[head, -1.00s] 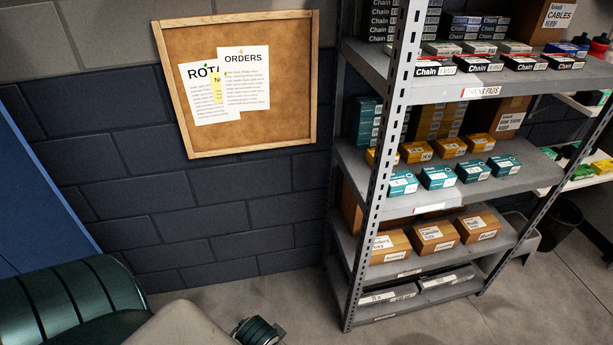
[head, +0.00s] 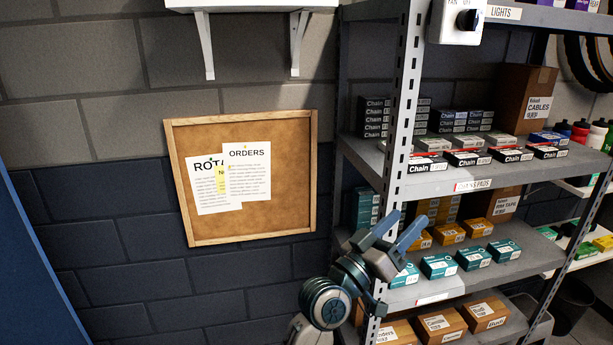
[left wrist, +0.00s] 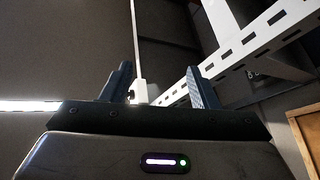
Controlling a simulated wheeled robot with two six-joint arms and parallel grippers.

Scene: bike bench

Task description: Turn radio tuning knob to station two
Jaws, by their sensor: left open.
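No radio or tuning knob shows in the head view or the left wrist view. My left gripper (head: 401,226) is in the head view in front of the shelf rack, at the height of its middle shelves. Its fingers are open and point up, with nothing held. In the left wrist view the two fingers of my left gripper (left wrist: 161,84) stand apart, with a small white part (left wrist: 139,92) seen between them farther off. My right gripper is in neither view.
A white switch box with a black knob (head: 467,20), partly lettered "FAN", is on the rack's front upright (head: 403,110), above my left gripper. A white bracketed wall shelf (head: 250,5) is cut off at the top. A corkboard (head: 290,222) hangs left. Boxes fill the rack.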

